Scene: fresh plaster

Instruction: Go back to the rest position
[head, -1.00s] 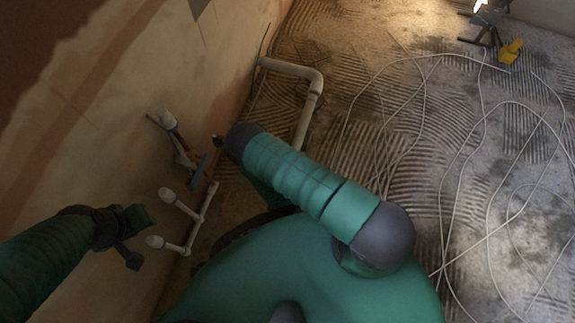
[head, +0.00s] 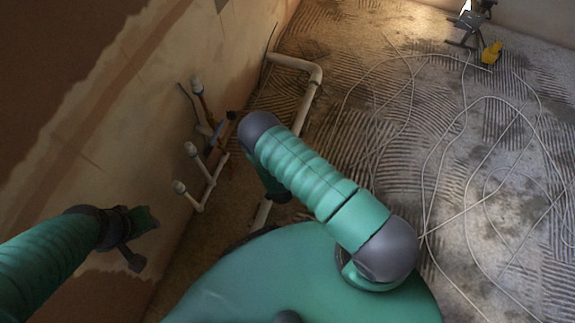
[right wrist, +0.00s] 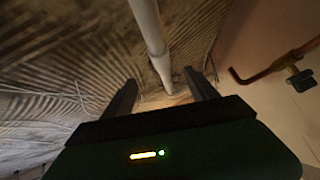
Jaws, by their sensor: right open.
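My right gripper (right wrist: 162,88) is open in the right wrist view, its two dark fingers apart with nothing held between them. A white pipe (right wrist: 148,35) runs past beyond the fingertips, and I cannot tell its distance from them. In the head view my right arm bends over my green body, and its gripper is hidden below the forearm. My left gripper (head: 140,238) is at the lower left of the head view, in front of the plastered wall (head: 135,120). I see nothing held in it, but its jaws are too unclear to read.
White capped pipe stubs (head: 191,150) stand by the wall, right of my left gripper. A white pipe (head: 308,95) runs along the floor near the wall. Loose white cable (head: 427,150) loops over the ridged floor at right. A yellow object (head: 491,52) lies at the back.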

